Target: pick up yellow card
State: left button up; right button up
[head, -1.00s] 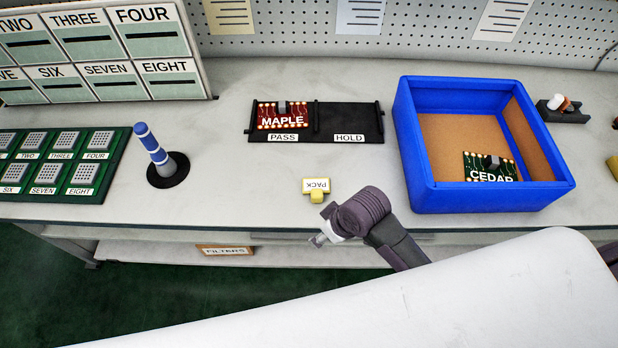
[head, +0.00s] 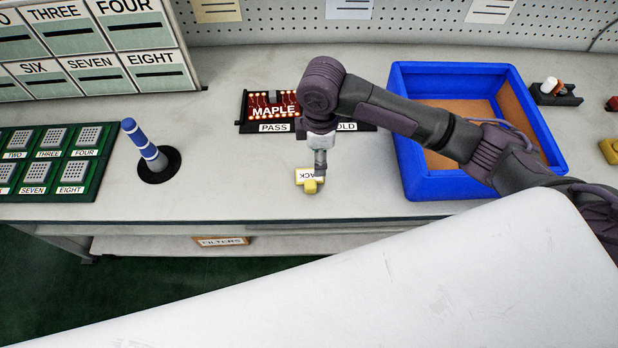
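My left gripper is not in view.
A dark tray (head: 266,128) with the red MAPLE board (head: 272,105) lies behind the card, partly covered by my arm. A blue bin (head: 408,170) stands right. A blue-white post (head: 140,140) stands left. Bench around the card is clear.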

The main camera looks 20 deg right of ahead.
send_over(315, 183)
jog(key=f, duration=0.8)
jog(key=shift+s+d+p, duration=0.15)
jog(key=shift+d+p, duration=0.05)
jog(key=shift+p, duration=0.2)
jog(key=shift+w+a+f+p, duration=0.15)
jog(key=shift+f+p, duration=0.25)
jog(key=shift+f, duration=0.9)
jog(key=shift+w+a+f+p, duration=0.1)
jog(key=shift+f+p, duration=0.25)
jog(key=shift+f, duration=0.95)
jog(key=c, duration=1)
jog(key=shift+r, duration=0.1)
